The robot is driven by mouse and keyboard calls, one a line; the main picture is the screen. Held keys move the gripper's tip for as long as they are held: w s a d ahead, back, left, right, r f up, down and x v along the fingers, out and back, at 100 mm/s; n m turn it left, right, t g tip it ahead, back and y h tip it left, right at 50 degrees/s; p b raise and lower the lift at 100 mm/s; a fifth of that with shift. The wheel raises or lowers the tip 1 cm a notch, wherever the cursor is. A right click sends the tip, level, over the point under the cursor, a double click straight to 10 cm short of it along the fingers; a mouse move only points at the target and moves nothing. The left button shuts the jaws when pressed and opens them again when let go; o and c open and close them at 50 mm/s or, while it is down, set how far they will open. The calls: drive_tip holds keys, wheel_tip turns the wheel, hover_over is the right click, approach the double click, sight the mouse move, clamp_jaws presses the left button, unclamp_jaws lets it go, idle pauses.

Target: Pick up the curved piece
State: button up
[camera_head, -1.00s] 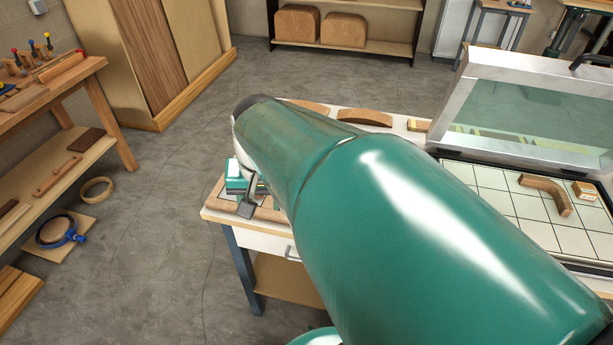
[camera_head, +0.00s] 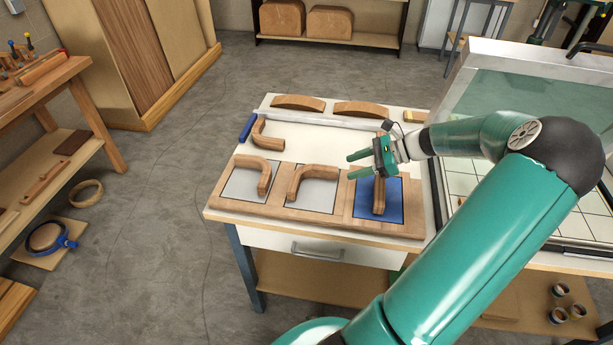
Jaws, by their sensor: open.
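Several curved wooden pieces lie on the white-topped table (camera_head: 315,143). One L-shaped piece (camera_head: 262,135) lies at the back left beside a blue bar. Another curved piece (camera_head: 264,178) is on the left grey pad, and one (camera_head: 297,180) is on the middle grey pad. A wooden piece (camera_head: 379,198) stands on the blue pad, its upper end partly hidden by my gripper. My gripper (camera_head: 351,164) is open and empty, its green fingers pointing left, above the right part of the table. The frames do not single out one curved piece.
Two arched wooden blocks, left (camera_head: 298,102) and right (camera_head: 361,108), lie along the back edge. A wooden tray (camera_head: 325,222) frames the pads. A press with a raised lid (camera_head: 530,95) stands at right, partly behind my arm. The table's middle is clear.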

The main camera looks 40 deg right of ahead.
drive_tip(key=s+d+m+t, duration=0.1)
drive_tip(key=s+d, duration=0.1)
drive_tip(key=d, duration=0.1)
drive_tip(key=shift+d+m+t, duration=0.2)
drive_tip(key=shift+m+t, duration=0.2)
approach(322, 167)
drive_tip(key=w+a+f, duration=0.2)
drive_tip(key=shift+a, duration=0.35)
drive_tip(key=shift+w+d+r+x, duration=0.1)
drive_tip(key=shift+x, duration=0.85)
drive_tip(key=shift+w+d+r+x, duration=0.1)
drive_tip(key=shift+x, duration=0.8)
drive_tip(key=shift+w+d+x, duration=0.1)
drive_tip(key=shift+x, duration=0.85)
clamp_jaws()
drive_tip(key=shift+r, duration=0.1)
